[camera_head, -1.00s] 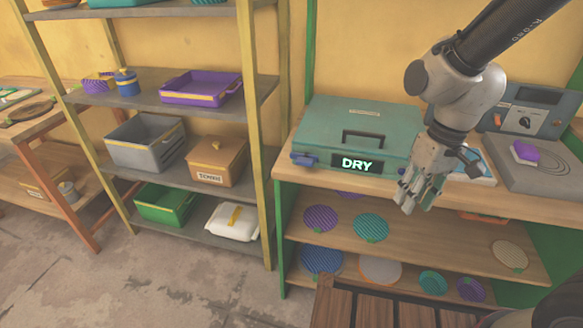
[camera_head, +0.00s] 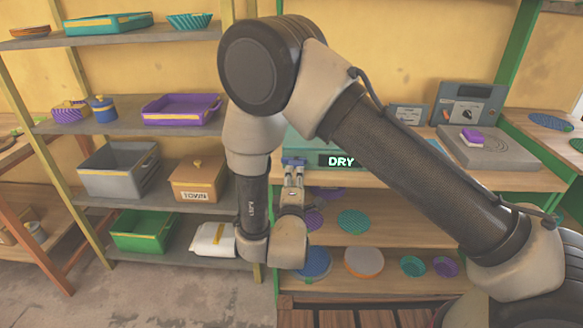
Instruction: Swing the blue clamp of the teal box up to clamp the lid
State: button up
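The teal box (camera_head: 308,146) sits on the wooden bench, mostly hidden behind my arm. Its black DRY sign (camera_head: 341,161) shows on the front. The blue clamp (camera_head: 293,161) is at the left end of the box's front, low beside the sign. My gripper (camera_head: 293,170) points up from below, just under the clamp. Its two fingers are a little apart, with nothing clearly seen between them. The tips are at or very near the clamp; I cannot tell if they touch. The lid and its handle are hidden by my arm.
A grey machine with a purple block (camera_head: 471,137) stands on the bench to the right. The shelf below the bench holds several round plates (camera_head: 354,222). A shelf rack with a tan box (camera_head: 198,181) and trays stands close on the left.

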aim_at(296, 163)
jog(key=w, duration=0.7)
jog(key=shift+w+d, duration=0.2)
jog(key=shift+w, duration=0.2)
jog(key=shift+f, duration=0.1)
grip_shut()
